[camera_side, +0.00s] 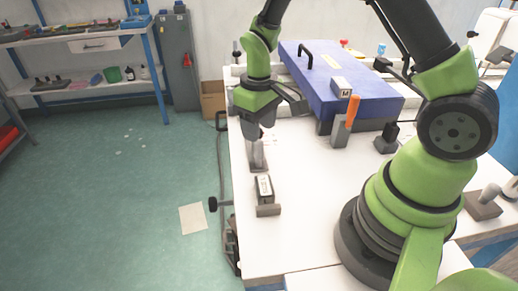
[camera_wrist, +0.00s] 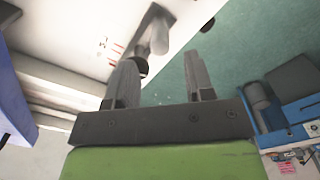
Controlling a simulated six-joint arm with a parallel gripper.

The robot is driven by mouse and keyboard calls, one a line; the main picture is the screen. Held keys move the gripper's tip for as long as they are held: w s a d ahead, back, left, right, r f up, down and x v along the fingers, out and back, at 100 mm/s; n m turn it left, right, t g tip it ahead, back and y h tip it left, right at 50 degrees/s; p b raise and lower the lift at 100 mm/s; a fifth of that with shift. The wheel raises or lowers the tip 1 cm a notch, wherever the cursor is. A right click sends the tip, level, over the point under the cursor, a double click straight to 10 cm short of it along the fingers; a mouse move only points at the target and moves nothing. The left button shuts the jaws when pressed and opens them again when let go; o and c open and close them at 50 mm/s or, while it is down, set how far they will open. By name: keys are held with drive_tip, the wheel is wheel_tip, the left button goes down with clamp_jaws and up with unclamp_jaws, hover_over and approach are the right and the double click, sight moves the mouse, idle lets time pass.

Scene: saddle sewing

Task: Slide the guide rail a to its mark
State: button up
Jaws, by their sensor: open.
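A grey piece with a rounded upright handle (camera_side: 257,155) stands near the left edge of the white table, just below my gripper (camera_side: 262,131) in the side view. It looks like the guide rail, but I cannot read a label on it. In the wrist view, a grey piece with a rounded post (camera_wrist: 158,38) lies beyond the fingertips, near the table edge. Small red marks (camera_wrist: 116,47) show on the white surface beside it. My gripper (camera_wrist: 161,62) is open, with nothing between its two fingers. Whether the fingertips touch the handle is hidden.
A dark block with a white label (camera_side: 265,188) sits on the table nearer the front. The front middle of the table is clear.

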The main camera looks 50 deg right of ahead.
sight(259, 159)
wheel_tip(259, 159, down, 7)
drive_tip(key=shift+r, duration=0.1)
idle(0.3)
